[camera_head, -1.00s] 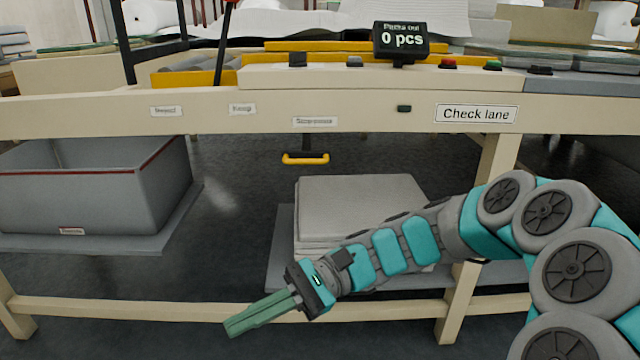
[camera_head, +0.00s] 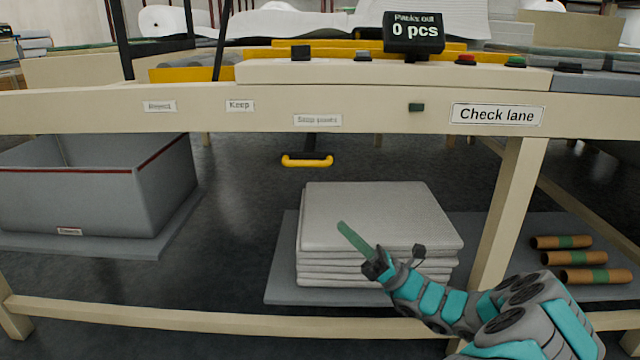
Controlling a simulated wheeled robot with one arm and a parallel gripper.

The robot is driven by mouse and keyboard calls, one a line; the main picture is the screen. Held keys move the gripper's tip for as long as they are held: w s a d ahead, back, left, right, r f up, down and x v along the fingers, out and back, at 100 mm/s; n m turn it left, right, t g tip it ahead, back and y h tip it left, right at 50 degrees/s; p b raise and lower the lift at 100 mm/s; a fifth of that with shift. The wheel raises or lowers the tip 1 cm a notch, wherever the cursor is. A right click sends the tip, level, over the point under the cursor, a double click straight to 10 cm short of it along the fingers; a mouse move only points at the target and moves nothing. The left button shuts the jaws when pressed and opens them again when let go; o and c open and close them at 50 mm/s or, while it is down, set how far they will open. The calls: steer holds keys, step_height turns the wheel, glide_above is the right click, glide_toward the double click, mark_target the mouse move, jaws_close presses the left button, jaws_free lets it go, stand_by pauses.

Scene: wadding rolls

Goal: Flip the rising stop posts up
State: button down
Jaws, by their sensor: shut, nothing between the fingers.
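A yellow handle (camera_head: 307,160) hangs on a dark stem below the bench's front rail, under a label (camera_head: 317,120) that reads like "Stop posts". The stop posts themselves cannot be made out clearly. My gripper (camera_head: 344,228) has green fingers, is shut and empty, and points up and to the left. In the picture it is below and to the right of the yellow handle, apart from it, in front of the stack of white sheets.
White wadding sheets (camera_head: 380,215) are stacked on the low shelf. A grey bin (camera_head: 120,200) stands at left, brown rolls (camera_head: 565,258) at right. The bench front rail (camera_head: 220,122) crosses above; a display (camera_head: 413,35) reads 0 pcs. A leg (camera_head: 508,215) stands right of the stack.

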steer(key=shift+w+d+f, duration=0.15)
steer(key=shift+w+d, duration=0.05)
steer(key=shift+d, duration=0.05)
steer(key=d+r+b+x, duration=0.1)
steer(key=d+r+x, duration=0.1)
steer(key=x, duration=1.1)
steer(key=shift+w, duration=0.2)
